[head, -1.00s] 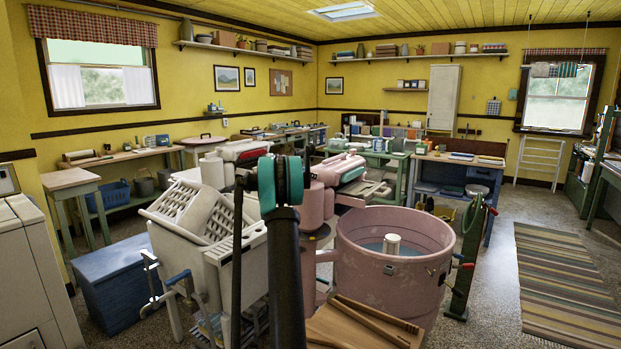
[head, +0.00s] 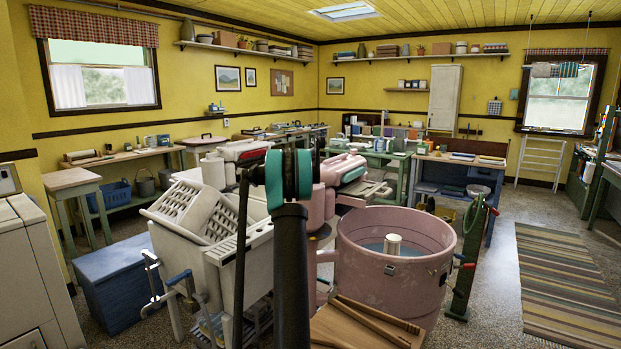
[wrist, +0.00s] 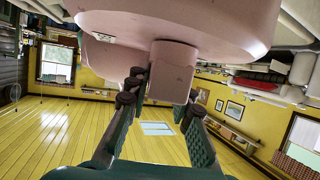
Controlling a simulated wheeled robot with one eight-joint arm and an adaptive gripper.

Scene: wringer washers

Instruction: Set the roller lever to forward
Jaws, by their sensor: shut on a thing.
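The pink wringer head (wrist: 190,22) fills the top of the wrist view, which is turned with the ceiling below. A pink block (wrist: 172,72) juts from it toward my gripper (wrist: 168,95). My gripper's dark-jointed fingers, with green-teal pads, stand apart, one on each side of the block's end, and are shut on this pink part. I cannot tell if the block is the roller lever; no other lever shows clearly. In the head view, the pink wringer (head: 320,205) stands beside the pink washer tub (head: 385,270), and my arm hides part of it and my gripper.
A white slatted rack and tub (head: 205,220) stand close on the left, with a blue chest (head: 120,275) beyond. A wooden board (head: 365,325) lies in front of the pink tub. A green stand (head: 468,255) is right of it. Floor around the striped rug (head: 570,285) is open.

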